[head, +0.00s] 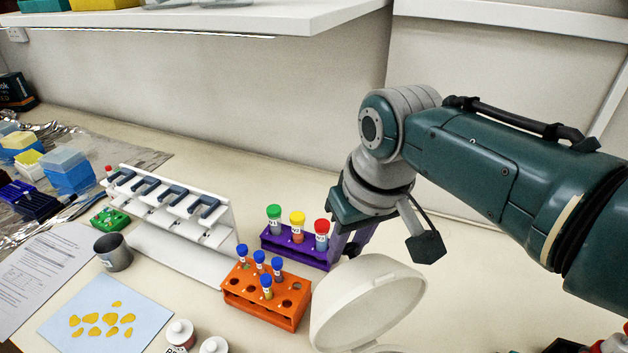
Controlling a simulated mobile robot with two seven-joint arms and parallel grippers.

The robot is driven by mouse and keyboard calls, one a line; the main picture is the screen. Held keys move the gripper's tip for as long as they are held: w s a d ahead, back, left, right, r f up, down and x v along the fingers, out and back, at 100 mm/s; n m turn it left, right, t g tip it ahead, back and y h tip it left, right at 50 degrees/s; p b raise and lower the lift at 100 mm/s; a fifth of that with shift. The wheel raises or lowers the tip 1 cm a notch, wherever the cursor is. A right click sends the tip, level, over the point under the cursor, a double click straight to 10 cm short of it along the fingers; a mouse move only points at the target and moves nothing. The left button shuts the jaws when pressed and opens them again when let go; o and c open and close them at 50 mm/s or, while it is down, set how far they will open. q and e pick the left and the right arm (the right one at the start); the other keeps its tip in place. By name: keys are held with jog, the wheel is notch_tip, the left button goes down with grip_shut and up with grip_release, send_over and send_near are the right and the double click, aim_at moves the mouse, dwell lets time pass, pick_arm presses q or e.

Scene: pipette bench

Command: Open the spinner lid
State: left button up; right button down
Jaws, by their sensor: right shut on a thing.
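The spinner lid (366,302) is a cream, round, domed cover at the bottom middle of the head view. It stands tilted up at a steep angle. The spinner body below it is mostly cut off by the picture's lower edge. My right gripper (349,247) points down at the lid's upper far edge and is shut on it. The fingertips are partly hidden behind the lid's rim. My left gripper is not in view.
A purple rack (294,247) with capped tubes stands close beside my right gripper. An orange rack (264,297) with blue-capped tubes stands left of the lid. A white pipette stand (180,220) is further left. White bottles (180,334) stand at the front.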

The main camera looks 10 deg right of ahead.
jog(key=shift+w+a+f, duration=0.1)
jog(key=shift+w+f, duration=0.2)
jog(key=shift+w, duration=0.1)
jog(key=c, duration=0.7)
grip_release()
jog(key=p+v, duration=0.1)
jog(key=v, duration=0.7)
jog(key=shift+r+p, duration=0.25)
jog(key=shift+p, duration=0.1)
jog(key=shift+v, duration=0.75)
